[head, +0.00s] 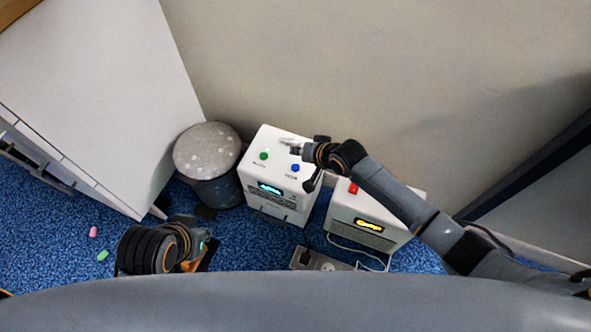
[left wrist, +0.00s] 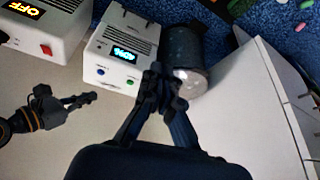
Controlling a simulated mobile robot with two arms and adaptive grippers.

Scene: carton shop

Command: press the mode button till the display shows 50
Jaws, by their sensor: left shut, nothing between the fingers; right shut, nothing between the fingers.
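A white box (head: 262,181) has a green button (head: 263,156), a blue button (head: 295,168) and a lit cyan display (head: 270,188). The small button labels are unreadable, so I cannot tell which is the mode button. The display also shows in the left wrist view (left wrist: 124,55), but its figures are too blurred to read surely. My right gripper (head: 288,142) is shut and empty, above the back edge of the box near the blue button. My left gripper (left wrist: 157,72) is shut and empty. Its fingertips appear beside the box in the left wrist view.
A second white box (head: 345,207) with a red switch (head: 353,188) and an orange display reading OFF (left wrist: 25,9) stands to the right. A grey bin (head: 219,190) stands left of the first box. A power strip (head: 318,262) lies in front. The wall is close behind.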

